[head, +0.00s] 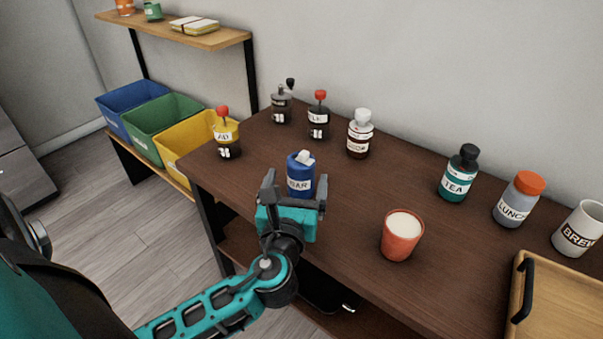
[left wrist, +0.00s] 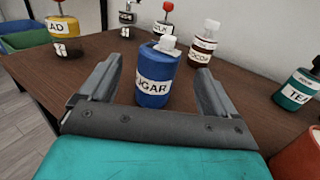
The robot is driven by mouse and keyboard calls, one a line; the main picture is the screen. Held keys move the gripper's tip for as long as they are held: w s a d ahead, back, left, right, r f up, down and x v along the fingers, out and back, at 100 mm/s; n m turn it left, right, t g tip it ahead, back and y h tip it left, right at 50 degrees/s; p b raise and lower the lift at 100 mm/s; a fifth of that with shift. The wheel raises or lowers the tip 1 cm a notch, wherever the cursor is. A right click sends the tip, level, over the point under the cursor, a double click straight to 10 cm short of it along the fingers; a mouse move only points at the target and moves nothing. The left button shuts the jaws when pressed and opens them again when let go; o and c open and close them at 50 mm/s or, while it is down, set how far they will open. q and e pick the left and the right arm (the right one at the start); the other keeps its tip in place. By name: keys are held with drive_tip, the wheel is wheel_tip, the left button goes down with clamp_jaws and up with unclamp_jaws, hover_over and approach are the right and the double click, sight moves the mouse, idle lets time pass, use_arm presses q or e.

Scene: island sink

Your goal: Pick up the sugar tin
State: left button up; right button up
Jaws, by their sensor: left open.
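The sugar tin (head: 301,170) is a blue cylinder with a white label and a white top. It stands upright on the dark wooden counter (head: 350,195), near its front left edge. In the left wrist view the tin (left wrist: 156,72) stands ahead of the jaws, in line with the gap between the fingers. My left gripper (head: 296,192) is open and empty, just on the near side of the tin. One finger is on each side of the gap, as the left wrist view also shows (left wrist: 155,90). The lower part of the tin is partly hidden by the gripper in the head view. My right gripper is out of view.
A yellow bottle (head: 226,135) stands left of the tin, and a cocoa bottle (head: 360,135) behind it to the right. An orange cup (head: 402,236) stands right of my gripper. A teal tea bottle (head: 459,175) and a wooden tray (head: 530,300) are farther right.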

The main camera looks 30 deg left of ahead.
sight(299, 173)
use_arm(q)
drive_tip(key=x, duration=0.3)
drive_tip(key=shift+w, duration=0.1)
drive_tip(key=x, duration=0.4)
drive_tip(key=shift+w+a+f+b, duration=0.1)
drive_tip(key=shift+a+f+b, duration=0.1)
drive_tip(key=shift+f+b, duration=0.2)
drive_tip(key=shift+w+a, duration=0.15)
drive_tip(key=shift+w, duration=0.3)
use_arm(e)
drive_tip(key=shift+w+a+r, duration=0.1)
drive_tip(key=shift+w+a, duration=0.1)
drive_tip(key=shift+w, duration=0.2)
